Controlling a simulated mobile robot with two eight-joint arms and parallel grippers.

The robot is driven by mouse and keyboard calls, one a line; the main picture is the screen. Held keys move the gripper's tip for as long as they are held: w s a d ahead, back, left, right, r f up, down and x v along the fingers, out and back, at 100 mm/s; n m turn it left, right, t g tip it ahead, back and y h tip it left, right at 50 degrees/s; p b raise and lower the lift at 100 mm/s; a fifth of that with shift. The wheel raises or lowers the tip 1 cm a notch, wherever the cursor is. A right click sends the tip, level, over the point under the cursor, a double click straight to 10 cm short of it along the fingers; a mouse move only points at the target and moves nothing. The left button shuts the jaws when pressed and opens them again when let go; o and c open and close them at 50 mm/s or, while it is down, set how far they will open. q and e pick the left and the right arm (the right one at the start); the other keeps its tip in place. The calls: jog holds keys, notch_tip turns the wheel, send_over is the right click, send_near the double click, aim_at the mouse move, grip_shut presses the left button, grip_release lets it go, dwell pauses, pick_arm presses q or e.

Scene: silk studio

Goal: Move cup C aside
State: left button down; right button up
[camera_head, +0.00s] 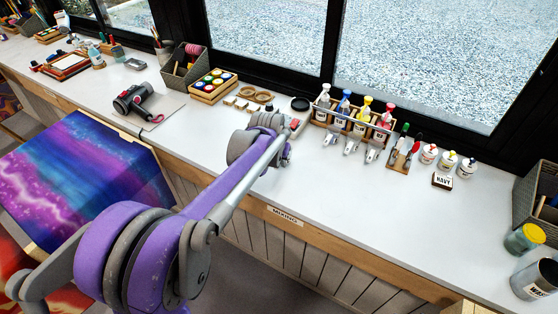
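No cup marked C can be made out. Several small silvery pieces stand in front of the bottle rack, a left one (331,138), a middle one (351,144) and a right one (374,153); I cannot tell whether they are cups. A metal cup with a partly readable label (537,279) stands at the far right edge. My purple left arm reaches from the lower left to the counter, left of the rack. Its far end shows near the rack, but its fingers cannot be made out. My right gripper is not in view.
The wooden rack (352,127) holds several coloured bottles near the window. Small white bottles (428,153) and a NAVY block (442,181) stand to its right. A yellow-rimmed jar (519,241) is near the right edge. The front of the white counter (385,230) is clear.

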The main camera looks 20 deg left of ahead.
pick_arm(q)
jog(key=shift+f, duration=0.4)
jog(key=c, duration=0.7)
grip_release()
jog(key=shift+c, duration=0.2)
jog(key=shift+r, duration=0.1)
jog(key=v, duration=1)
jog(key=shift+s+r, duration=0.3)
jog(key=s+d+f+p, duration=0.1)
jog(key=s+d+f, duration=0.1)
jog(key=s, duration=0.6)
jog(key=s+d+f+p, duration=0.1)
jog(key=s+d+f, duration=0.2)
jog(key=s, duration=0.4)
jog(key=s+d+f+m+t+p, duration=0.1)
jog(key=s+d+f, duration=0.1)
jog(key=s, duration=0.6)
jog(key=shift+s+d+f, duration=0.3)
jog(key=shift+s+d, duration=0.1)
jog(key=shift+d, duration=0.4)
